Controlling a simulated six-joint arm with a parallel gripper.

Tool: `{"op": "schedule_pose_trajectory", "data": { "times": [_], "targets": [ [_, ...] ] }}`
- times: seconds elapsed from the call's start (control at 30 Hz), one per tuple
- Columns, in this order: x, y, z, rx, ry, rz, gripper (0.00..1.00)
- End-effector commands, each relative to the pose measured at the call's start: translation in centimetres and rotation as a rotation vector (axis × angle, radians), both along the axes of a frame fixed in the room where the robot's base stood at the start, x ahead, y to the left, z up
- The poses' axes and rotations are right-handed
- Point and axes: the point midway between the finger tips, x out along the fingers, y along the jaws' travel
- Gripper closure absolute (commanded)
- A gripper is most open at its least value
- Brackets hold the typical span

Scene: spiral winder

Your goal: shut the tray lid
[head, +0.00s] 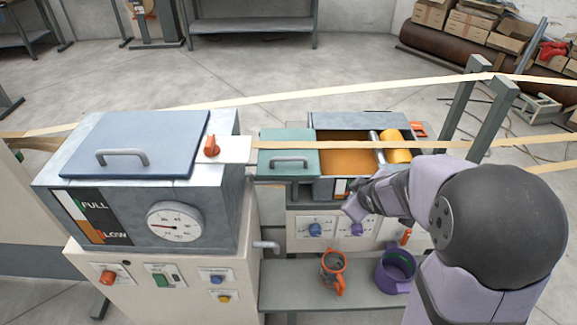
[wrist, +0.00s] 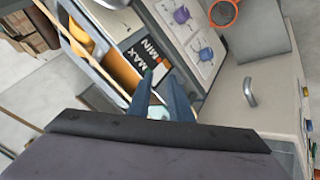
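The tray (head: 345,117) stands in the middle of the head view, with orange liquid inside. Its teal lid (head: 270,158), with a grey bar handle (head: 290,160), lies over the left part only; the right part is uncovered. My gripper (head: 352,208) is in front of the tray, right of and below the lid handle, apart from it. In the wrist view my gripper's two bluish fingers (wrist: 160,88) stand apart with nothing between them. Beyond them is the tray's MIN/MAX label (wrist: 147,52).
A yellow roller (head: 397,150) sits at the tray's right end. A pale strip (head: 330,95) runs across above the tray. A blue-lidded box (head: 135,140) with a gauge stands left.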

Motion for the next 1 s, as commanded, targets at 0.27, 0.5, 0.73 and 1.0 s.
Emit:
{"op": "schedule_pose_trajectory", "data": {
  "times": [0.27,0.5,0.73,1.0],
  "targets": [
    [10.2,4.7,0.8,-0.202,-0.438,0.537,0.82],
    [11.5,10.0,1.6,-0.292,-0.768,0.910,0.82],
    [10.3,12.3,1.5,-0.301,-0.919,1.072,0.82],
    [10.1,12.8,0.2,-0.282,-0.893,1.090,0.82]
  ]
}}
